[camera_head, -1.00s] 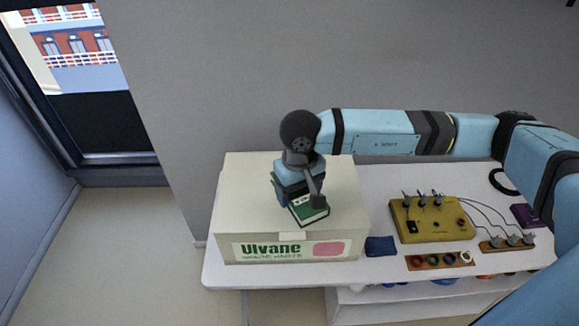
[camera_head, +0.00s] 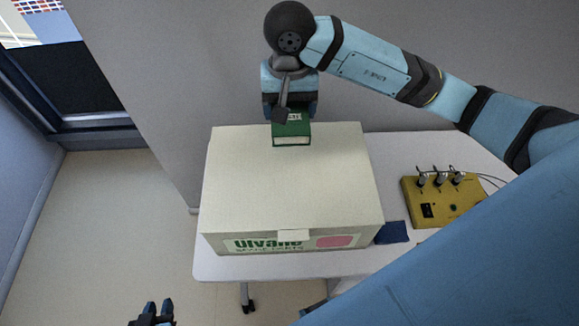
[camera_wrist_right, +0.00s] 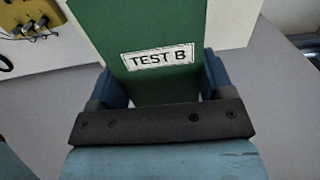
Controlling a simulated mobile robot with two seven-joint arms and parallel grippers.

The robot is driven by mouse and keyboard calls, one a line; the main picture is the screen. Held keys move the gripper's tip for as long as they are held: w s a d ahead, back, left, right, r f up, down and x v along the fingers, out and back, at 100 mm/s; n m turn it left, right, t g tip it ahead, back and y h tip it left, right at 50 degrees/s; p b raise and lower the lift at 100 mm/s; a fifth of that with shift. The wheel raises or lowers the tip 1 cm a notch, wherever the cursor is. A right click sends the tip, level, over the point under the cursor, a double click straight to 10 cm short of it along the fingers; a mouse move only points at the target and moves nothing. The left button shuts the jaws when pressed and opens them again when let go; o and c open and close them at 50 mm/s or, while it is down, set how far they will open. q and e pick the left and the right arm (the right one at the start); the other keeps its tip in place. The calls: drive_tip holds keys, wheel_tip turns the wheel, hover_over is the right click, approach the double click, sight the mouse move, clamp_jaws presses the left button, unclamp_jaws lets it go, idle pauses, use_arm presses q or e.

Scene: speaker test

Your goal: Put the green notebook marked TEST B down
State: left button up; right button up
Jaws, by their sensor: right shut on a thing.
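The green notebook (camera_head: 291,133) is held at the back edge of the top of a large cream box (camera_head: 290,185). In the right wrist view its green cover (camera_wrist_right: 150,25) shows a white TEST B label. My right gripper (camera_head: 290,108) is shut on the notebook, with one blue finger at each side of it in the wrist view (camera_wrist_right: 157,90). I cannot tell whether the notebook touches the box. My left gripper (camera_head: 157,311) is low at the bottom left, empty, its two dark fingertips apart.
The box, printed Ulvane, stands on a white table (camera_head: 215,262) and its top is bare. A yellow switch box (camera_head: 432,211) with cables and a dark blue cloth-like item (camera_head: 392,233) lie to its right. A grey wall (camera_head: 180,80) is close behind.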

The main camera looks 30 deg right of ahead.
drive_tip(key=p, duration=0.2)
hover_over(289, 170)
wheel_tip(289, 170, down, 14)
drive_tip(key=shift+s+r, duration=0.1)
drive_tip(key=shift+f, duration=0.6)
wheel_tip(289, 170, down, 4)
drive_tip(key=shift+p, duration=0.55)
drive_tip(key=shift+f, duration=0.2)
drive_tip(key=o, duration=1)
drive_tip(key=shift+r, duration=0.1)
